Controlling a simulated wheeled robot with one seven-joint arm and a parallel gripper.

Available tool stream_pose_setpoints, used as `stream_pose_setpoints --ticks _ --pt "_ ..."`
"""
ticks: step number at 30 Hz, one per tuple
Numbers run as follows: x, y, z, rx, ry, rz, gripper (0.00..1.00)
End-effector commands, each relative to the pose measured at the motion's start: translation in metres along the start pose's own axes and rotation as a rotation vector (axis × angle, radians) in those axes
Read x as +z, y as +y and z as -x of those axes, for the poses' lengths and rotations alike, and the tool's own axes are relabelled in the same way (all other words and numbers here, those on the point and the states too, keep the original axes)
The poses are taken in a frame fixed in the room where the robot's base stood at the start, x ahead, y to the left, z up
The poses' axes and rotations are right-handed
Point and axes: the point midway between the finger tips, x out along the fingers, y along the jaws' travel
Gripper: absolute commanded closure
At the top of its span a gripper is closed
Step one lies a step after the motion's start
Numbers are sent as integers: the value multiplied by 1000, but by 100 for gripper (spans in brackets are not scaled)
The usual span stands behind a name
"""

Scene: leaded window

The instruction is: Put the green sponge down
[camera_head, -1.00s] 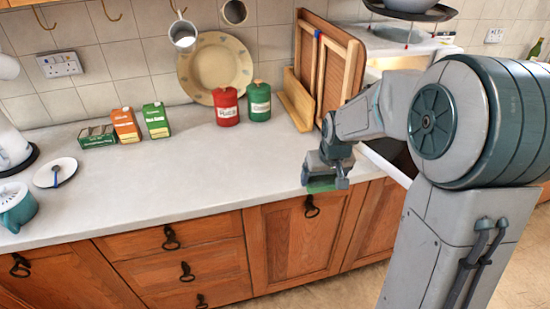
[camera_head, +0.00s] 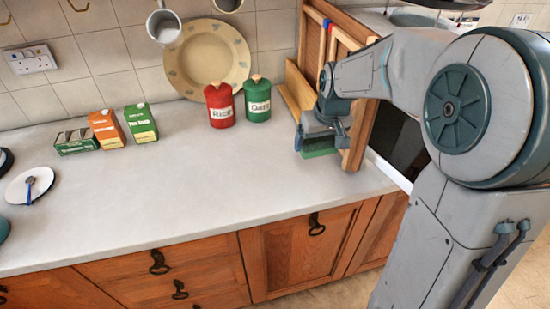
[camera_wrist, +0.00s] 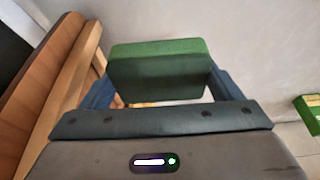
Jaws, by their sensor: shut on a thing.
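The green sponge (camera_wrist: 158,70) is a flat block held between the two fingers of my gripper (camera_wrist: 158,88) in the wrist view. In the head view the sponge (camera_head: 321,153) shows as a green strip under my gripper (camera_head: 322,143). My gripper is shut on it above the right part of the pale worktop (camera_head: 220,190), in front of the wooden boards. Whether the sponge touches the worktop cannot be told.
A red canister (camera_head: 220,104) and a green canister (camera_head: 257,99) stand to the left. Several cartons (camera_head: 105,129) are farther left. The worktop's middle and front are clear.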

Motion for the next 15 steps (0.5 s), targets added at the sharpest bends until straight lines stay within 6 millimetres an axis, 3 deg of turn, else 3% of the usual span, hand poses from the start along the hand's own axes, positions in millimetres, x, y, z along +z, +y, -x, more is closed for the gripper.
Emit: stream_pose_setpoints --ticks 9,15 --pt "-20 -59 -49 -4 -4 5 39" --pt "-32 -88 -73 -2 -1 4 39"
